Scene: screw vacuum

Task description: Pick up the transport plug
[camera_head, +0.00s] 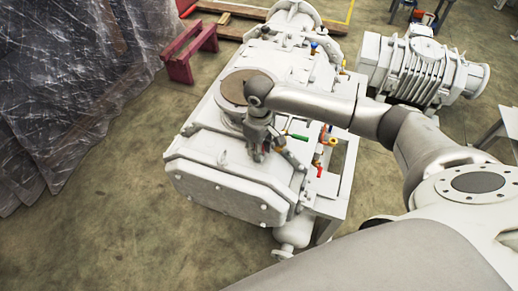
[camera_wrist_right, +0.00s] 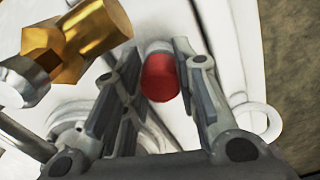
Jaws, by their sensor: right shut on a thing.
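The transport plug (camera_wrist_right: 160,77) is a short red cylinder with a pale end, in the upper middle of the right wrist view. My right gripper (camera_wrist_right: 157,85) is shut on it, with one finger on each side. In the head view my right gripper (camera_head: 259,152) points down over the near part of the white vacuum pump (camera_head: 205,160). The plug is too small to make out there. I cannot tell whether the plug is seated in the pump or clear of it. My left gripper is not in view.
A brass fitting (camera_wrist_right: 90,30) is close left of the gripper in the wrist view. Coloured valve handles (camera_head: 320,170) line the pump's right side. Another ribbed machine (camera_head: 420,70) stands behind right. A red stand (camera_head: 190,52) and plastic-wrapped goods (camera_head: 70,80) are left. Floor left of the pump is clear.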

